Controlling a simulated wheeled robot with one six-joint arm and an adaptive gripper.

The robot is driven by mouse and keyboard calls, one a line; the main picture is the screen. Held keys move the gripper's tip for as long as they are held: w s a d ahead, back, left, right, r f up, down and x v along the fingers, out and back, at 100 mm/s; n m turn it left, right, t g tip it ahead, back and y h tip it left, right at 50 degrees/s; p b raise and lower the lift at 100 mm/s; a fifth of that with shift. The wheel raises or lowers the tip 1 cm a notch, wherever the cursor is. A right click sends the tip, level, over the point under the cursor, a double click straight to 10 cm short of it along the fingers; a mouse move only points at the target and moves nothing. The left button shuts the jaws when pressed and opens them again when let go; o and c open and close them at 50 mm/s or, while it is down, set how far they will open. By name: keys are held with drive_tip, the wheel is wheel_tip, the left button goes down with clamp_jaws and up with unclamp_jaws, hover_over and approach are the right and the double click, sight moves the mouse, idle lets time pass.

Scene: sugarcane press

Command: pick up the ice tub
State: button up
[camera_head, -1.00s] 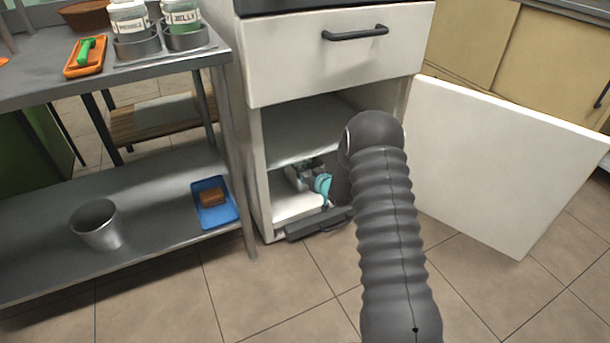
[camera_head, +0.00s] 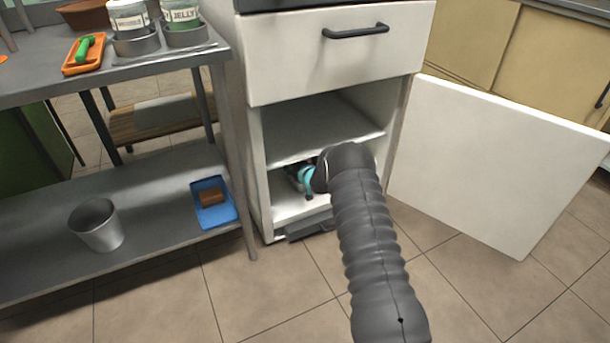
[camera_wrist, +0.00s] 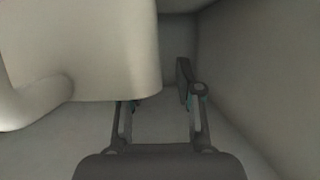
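In the wrist view a large pale rounded object (camera_wrist: 85,45) with a curved lug at its left fills the upper left. It may be the ice tub, but I cannot tell for sure. My gripper (camera_wrist: 158,95) is open beside and partly behind it; its left fingertip is hidden by the pale object, and its right finger stands free near the pale wall. In the head view my gripper (camera_head: 304,178) is inside the lower compartment of the open white cabinet (camera_head: 252,165), largely hidden by my arm. No tub is clearly visible there.
The cabinet door (camera_head: 490,165) stands open at the right. A shelf (camera_head: 315,130) lies above my gripper, under a closed drawer (camera_head: 335,60). On the steel table's lower shelf (camera_head: 150,205) are a metal cup (camera_head: 97,226) and a blue tray (camera_head: 228,213) with a brown block.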

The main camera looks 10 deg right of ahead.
drive_tip(key=shift+x, duration=0.8)
clamp_jaws()
drive_tip(key=shift+r, duration=0.2)
